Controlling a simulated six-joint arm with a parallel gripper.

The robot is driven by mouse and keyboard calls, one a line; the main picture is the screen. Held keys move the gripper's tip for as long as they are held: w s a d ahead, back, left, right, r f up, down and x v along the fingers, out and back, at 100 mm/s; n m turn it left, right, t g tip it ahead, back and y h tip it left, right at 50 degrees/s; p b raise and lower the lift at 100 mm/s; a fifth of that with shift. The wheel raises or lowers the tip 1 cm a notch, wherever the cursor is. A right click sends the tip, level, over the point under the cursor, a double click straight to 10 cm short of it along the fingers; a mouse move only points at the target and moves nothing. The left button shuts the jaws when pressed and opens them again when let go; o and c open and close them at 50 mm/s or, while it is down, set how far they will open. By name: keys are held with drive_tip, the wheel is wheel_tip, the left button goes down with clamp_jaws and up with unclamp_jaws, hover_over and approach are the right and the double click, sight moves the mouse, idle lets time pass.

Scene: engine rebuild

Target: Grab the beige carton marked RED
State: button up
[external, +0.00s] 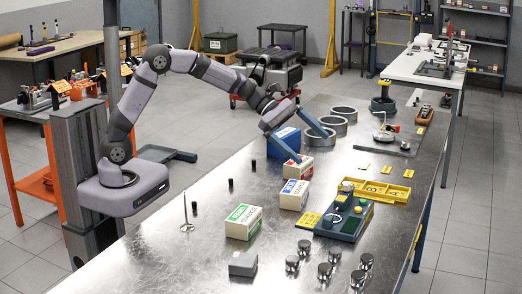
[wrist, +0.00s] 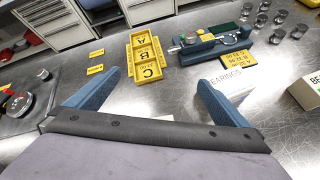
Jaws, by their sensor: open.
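The beige carton with the red label (external: 298,167) stands on the metal bench, at the back of a row of three cartons. My gripper (external: 312,146) is open above the bench beside it, and one blue finger reaches down close to the carton. In the wrist view, a pale carton lettered "EARINGS" (wrist: 236,82) is partly hidden by the right finger and lies outside the jaws. Its coloured label does not show there. I cannot tell whether the finger touches the carton.
Blue-labelled (external: 294,195) and green-labelled (external: 243,222) cartons stand nearer the camera. A blue box (external: 284,139) is behind the red-labelled carton. A yellow tray (external: 382,191) and a blue-green fixture (external: 345,218) lie to the right. Several metal pistons (external: 324,271) stand in front.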

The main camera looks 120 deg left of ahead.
drive_tip(key=s+a+n+t, duration=0.2)
drive_tip(key=s+a+n, duration=0.25)
drive_tip(key=s, duration=0.35)
drive_tip(key=p, duration=0.1)
approach(307, 168)
drive_tip(key=x, duration=0.3)
drive_tip(key=shift+a+f+m, duration=0.15)
drive_tip(key=shift+f+m, duration=0.05)
drive_tip(key=shift+m, duration=0.05)
drive_tip(key=shift+w, duration=0.55)
drive_tip(key=shift+p+x, duration=0.8)
drive_tip(key=shift+x, duration=2.4)
drive_tip(key=c, duration=1.3)
